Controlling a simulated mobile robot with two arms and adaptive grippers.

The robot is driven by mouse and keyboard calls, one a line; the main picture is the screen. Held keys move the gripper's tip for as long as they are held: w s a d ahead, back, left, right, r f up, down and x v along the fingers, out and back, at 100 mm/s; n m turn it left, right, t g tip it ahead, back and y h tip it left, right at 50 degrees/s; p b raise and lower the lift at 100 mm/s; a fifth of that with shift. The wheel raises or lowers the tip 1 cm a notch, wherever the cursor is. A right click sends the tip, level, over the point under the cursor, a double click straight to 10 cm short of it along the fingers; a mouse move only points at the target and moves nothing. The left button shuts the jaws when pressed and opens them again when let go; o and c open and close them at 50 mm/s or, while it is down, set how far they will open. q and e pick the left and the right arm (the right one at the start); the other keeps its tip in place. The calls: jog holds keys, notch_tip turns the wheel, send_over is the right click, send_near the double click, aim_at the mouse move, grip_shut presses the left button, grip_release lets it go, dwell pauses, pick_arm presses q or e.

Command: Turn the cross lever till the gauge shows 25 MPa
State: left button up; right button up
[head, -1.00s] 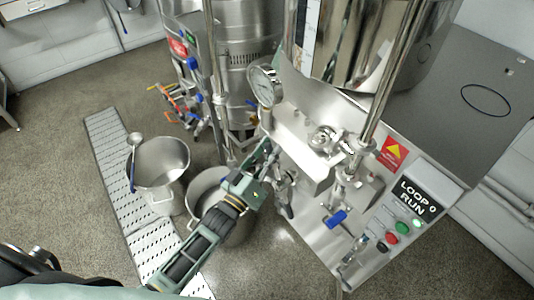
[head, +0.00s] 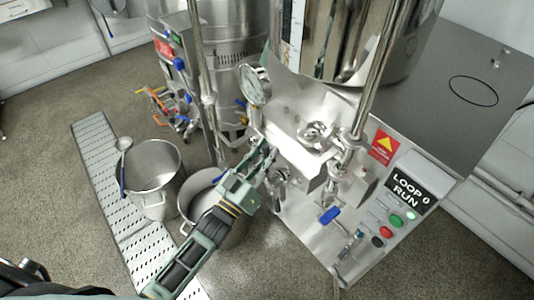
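The pressure gauge (head: 255,85) with its round white face is on the left side of the steel mill; its needle is too small to read. Below it, at the mill's left front, is the metal cross lever (head: 277,183), partly hidden behind my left gripper. My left gripper (head: 264,160) reaches up from the lower left, its fingers at or close beside the lever. I cannot tell whether they touch it, or whether they are open or shut. My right gripper is not in view.
A control panel (head: 408,190) reading LOOP 0 RUN has green and red buttons. A blue-handled valve (head: 329,215) sits on the mill's front. Two steel pots (head: 152,172) (head: 230,240) stand on the left, by a floor drain grate (head: 95,150). Open floor lies further left.

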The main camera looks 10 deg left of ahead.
pick_arm(q)
jog(key=o, duration=0.5)
jog(key=v, duration=1.2)
jog(key=shift+f, duration=0.1)
